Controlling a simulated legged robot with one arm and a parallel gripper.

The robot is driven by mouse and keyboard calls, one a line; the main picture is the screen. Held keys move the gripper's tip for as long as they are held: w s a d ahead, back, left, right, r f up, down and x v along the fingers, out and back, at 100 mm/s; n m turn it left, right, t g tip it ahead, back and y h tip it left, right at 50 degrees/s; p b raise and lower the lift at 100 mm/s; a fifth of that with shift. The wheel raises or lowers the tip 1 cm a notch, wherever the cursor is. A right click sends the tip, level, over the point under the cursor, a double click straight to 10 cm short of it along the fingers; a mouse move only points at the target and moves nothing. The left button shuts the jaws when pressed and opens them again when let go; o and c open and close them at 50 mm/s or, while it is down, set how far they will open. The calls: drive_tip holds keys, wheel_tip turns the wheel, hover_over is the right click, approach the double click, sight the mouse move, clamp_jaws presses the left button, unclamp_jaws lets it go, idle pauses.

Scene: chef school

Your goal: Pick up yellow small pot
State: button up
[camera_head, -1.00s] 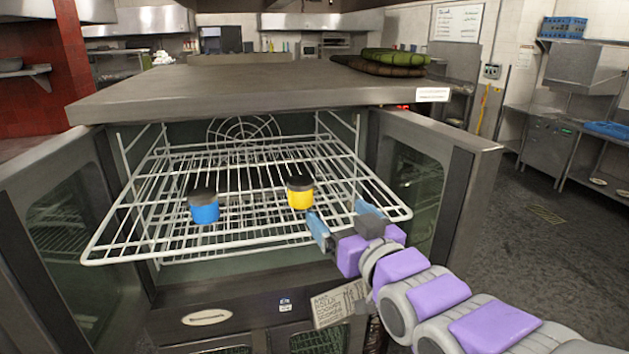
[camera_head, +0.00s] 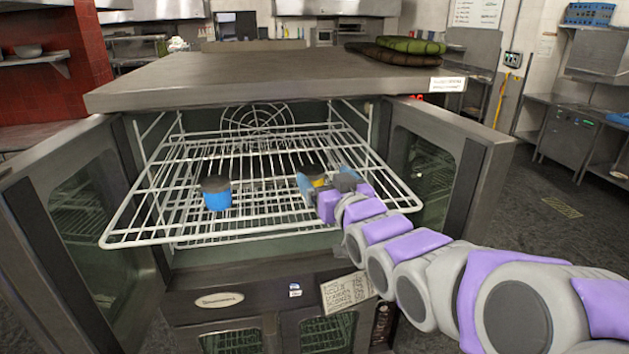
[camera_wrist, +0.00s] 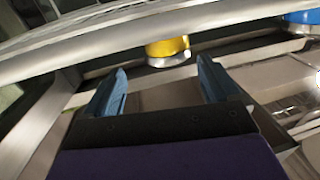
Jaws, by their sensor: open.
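The yellow small pot (camera_head: 318,182) with a dark lid stands on the oven's wire rack, partly hidden by my gripper in the head view. My gripper (camera_head: 322,184) is open, with its blue fingers at the near side of the pot. In the wrist view the yellow pot (camera_wrist: 168,50) shows beyond and between the open fingertips (camera_wrist: 160,75). No grip on it shows. A blue small pot (camera_head: 216,194) with a dark lid stands to its left on the same rack, and its edge also shows in the wrist view (camera_wrist: 300,18).
The wire rack (camera_head: 150,226) extends out of the open oven. Oven doors stand open at left (camera_head: 75,215) and right (camera_head: 432,165). The oven top (camera_head: 250,80) lies above the rack, with folded cloths (camera_head: 405,52) on it. The rack's left part is free.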

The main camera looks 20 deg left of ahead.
sight(316, 177)
drive_tip(key=w+a, duration=0.2)
drive_tip(key=a, duration=0.1)
drive_tip(key=w+a, duration=0.1)
drive_tip(key=a, duration=0.1)
drive_tip(key=shift+w+a+f+p, duration=0.15)
drive_tip(key=shift+w+f+p, duration=0.15)
drive_tip(key=shift+w, duration=0.1)
drive_tip(key=shift+s+d+r, duration=0.1)
drive_tip(key=shift+d, duration=0.7)
drive_tip(key=shift+c, duration=1.4)
drive_tip(key=shift+a, duration=0.65)
drive_tip(key=c, duration=0.8)
drive_tip(key=shift+c, duration=0.4)
drive_tip(key=shift+d, duration=0.15)
